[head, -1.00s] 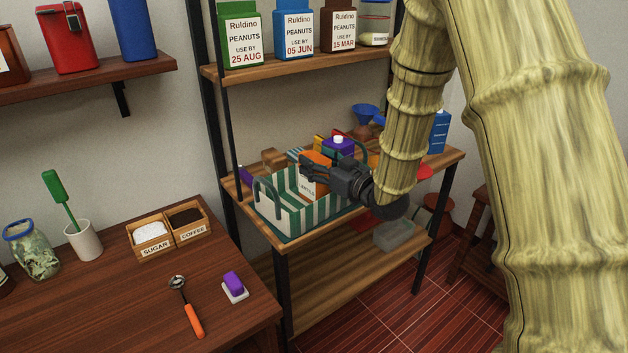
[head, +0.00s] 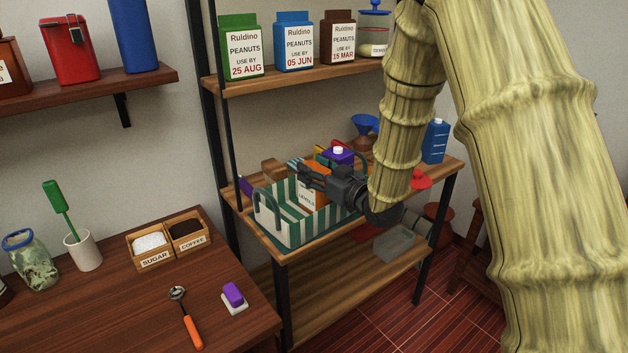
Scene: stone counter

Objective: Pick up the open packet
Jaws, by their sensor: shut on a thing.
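An orange packet (head: 313,199) with a pale label stands in a green-and-white striped basket (head: 292,224) on the shelf unit's middle board. My gripper (head: 310,178) reaches in from the right over the basket and is shut on the upper part of the orange packet. The fingers and the arm hide much of the packet's top, so I cannot tell whether it is open. The packet's lower part is hidden behind the basket's front wall, and I cannot tell whether it is clear of the basket floor.
A purple carton (head: 338,155) with a white cap is close behind my gripper. A blue carton (head: 435,142) and a blue funnel (head: 364,130) stand further right. Peanut packets line the upper shelf (head: 300,76). A clear container (head: 394,246) sits below. The left table holds a scoop (head: 186,318).

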